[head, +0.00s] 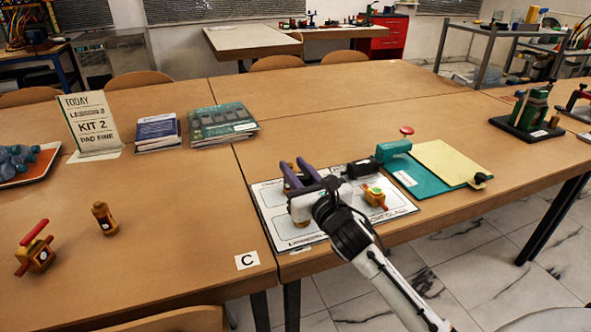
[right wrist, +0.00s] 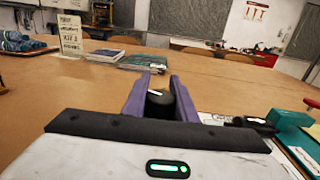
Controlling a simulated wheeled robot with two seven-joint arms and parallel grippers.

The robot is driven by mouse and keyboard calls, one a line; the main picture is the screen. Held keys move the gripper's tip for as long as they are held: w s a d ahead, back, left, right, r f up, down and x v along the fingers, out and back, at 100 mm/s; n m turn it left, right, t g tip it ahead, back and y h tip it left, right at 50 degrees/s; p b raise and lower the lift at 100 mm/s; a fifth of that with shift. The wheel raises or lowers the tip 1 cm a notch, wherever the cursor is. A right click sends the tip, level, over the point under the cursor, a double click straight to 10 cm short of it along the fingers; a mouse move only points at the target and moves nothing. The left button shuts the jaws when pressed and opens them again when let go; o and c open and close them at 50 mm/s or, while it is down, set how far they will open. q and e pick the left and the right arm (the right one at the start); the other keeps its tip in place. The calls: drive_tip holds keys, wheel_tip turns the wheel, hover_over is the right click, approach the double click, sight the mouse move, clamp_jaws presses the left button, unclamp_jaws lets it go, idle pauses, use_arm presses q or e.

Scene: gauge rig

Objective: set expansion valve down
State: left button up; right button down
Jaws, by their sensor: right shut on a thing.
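My right gripper (head: 296,170) reaches in from the lower right over the left part of a white printed mat (head: 292,234). Its purple fingers are shut on a dark, round-topped piece with a pale label, which I take for the expansion valve (right wrist: 160,103). The piece is upright between the fingers in the right wrist view (right wrist: 158,92). In the head view the fingers and hand mostly hide it, and its clearance from the mat cannot be told. My left gripper is not in view.
A teal board (head: 410,180) lies to the right. A brown bottle-shaped piece (head: 104,218) and red-handled valve (head: 35,250) stand left. Bare table lies between.

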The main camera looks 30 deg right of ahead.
drive_tip(key=shift+f, duration=0.1)
drive_tip(key=c, duration=1.4)
unclamp_jaws()
drive_tip(key=shift+c, duration=0.2)
drive_tip(key=s+a, duration=0.2)
drive_tip(key=s, duration=0.9)
drive_tip(key=shift+s, duration=0.4)
